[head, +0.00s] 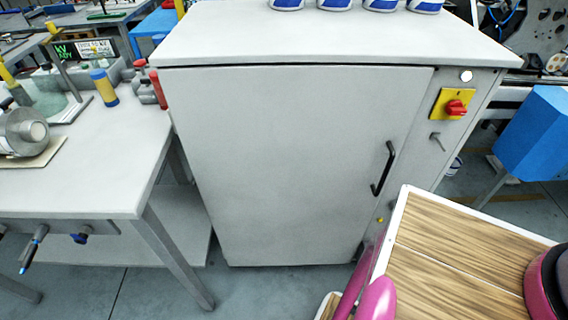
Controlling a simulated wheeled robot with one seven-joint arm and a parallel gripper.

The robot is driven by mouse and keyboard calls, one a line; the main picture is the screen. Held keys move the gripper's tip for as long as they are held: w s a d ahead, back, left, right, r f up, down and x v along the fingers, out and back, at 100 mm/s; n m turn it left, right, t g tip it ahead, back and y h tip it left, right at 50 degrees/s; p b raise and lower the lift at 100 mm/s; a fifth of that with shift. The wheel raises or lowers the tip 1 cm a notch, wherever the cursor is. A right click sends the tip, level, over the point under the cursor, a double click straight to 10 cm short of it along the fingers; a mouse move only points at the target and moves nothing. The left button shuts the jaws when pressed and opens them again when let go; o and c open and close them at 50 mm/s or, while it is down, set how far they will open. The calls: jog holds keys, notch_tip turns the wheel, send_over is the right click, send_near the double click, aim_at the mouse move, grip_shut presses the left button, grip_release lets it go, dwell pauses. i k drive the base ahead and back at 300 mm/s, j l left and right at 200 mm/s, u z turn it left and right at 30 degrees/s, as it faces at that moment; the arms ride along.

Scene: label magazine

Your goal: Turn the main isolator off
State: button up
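The main isolator is a red rotary knob (456,107) on a yellow square plate (439,103). It sits on the narrow right-hand strip of the front of a grey cabinet (290,160), near the top. The knob's handle looks roughly crosswise, but it is too small to read its position for certain. My gripper is not in view. Nothing touches the knob.
A white round lamp (466,76) is above the isolator and a small grey lever (437,141) below it. The closed cabinet door has a black handle (383,169). A wood-topped surface (450,260) stands in front at right; a workbench (90,170) is left.

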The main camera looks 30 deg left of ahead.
aim_at(453, 108)
jog(key=i+l+u, duration=0.1)
jog(key=l+u, duration=0.2)
jog(key=u, duration=0.2)
jog(key=l+u, duration=0.3)
jog(key=u, duration=0.15)
jog(key=l+u, duration=0.35)
jog(key=u, duration=0.15)
jog(key=k+l+u, duration=0.1)
jog(key=l+u, duration=0.2)
jog(key=u, duration=0.2)
jog(key=k+l+u, duration=0.15)
jog(key=k+l, duration=0.15)
jog(key=l, duration=0.35)
jog(key=k+l+u, duration=0.15)
jog(key=k+l, duration=0.2)
jog(key=l, duration=0.3)
jog(key=k+l+u, duration=0.15)
jog(key=k+l, duration=0.2)
jog(key=l, duration=0.2)
jog(key=k+l+u, duration=0.15)
jog(key=k+l, duration=0.25)
jog(key=l, duration=0.15)
jog(key=i+l+u, duration=0.15)
jog(key=i, duration=0.25)
jog(key=i+l+u, duration=0.15)
jog(key=i+l, duration=0.25)
